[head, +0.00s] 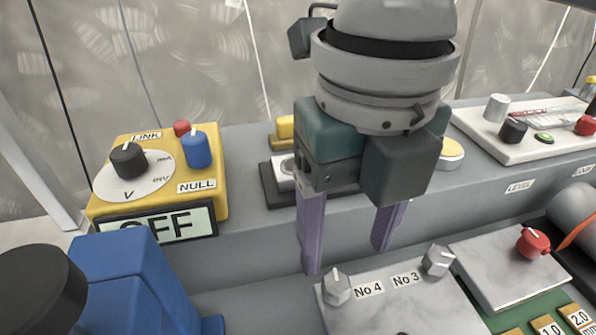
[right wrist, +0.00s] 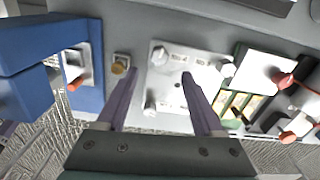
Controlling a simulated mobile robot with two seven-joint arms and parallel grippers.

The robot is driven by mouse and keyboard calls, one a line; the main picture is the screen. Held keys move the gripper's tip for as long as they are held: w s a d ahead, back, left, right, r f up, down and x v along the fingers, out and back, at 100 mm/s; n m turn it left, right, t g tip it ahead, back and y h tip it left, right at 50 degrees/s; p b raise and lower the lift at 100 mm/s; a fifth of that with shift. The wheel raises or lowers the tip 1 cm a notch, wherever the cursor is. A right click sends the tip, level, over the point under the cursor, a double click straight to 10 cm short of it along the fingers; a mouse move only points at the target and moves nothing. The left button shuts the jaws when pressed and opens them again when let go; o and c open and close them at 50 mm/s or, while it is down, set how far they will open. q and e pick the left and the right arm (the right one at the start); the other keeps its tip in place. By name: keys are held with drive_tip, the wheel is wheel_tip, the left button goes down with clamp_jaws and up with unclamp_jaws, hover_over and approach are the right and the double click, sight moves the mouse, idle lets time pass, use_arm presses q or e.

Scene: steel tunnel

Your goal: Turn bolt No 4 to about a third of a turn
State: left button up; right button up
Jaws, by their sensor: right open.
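Bolt No 4 (head: 336,287) is a light grey metal head with a pointer ridge, at the upper left corner of a pale metal plate (head: 400,312). Its label "No 4" (head: 369,289) is beside it. In the right wrist view bolt No 4 (right wrist: 159,55) appears at the plate's upper left, ahead of and between the finger lines. My right gripper (head: 347,258) is open and empty, its two purple fingers pointing down above and behind the plate. The fingers also show in the right wrist view (right wrist: 158,75). They look apart from the bolt. My left gripper is not visible.
Bolt No 3 (head: 438,260) is at the right of the same plate. Another plate with a red knob (head: 533,242) adjoins it. A yellow meter (head: 160,165) reading "OFF" stands at the left behind a blue block (head: 125,280). A grey ledge (head: 265,240) runs behind.

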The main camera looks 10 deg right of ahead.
sight(339, 286)
wheel_tip(339, 286, down, 7)
drive_tip(key=shift+b, duration=0.45)
clamp_jaws()
idle(0.3)
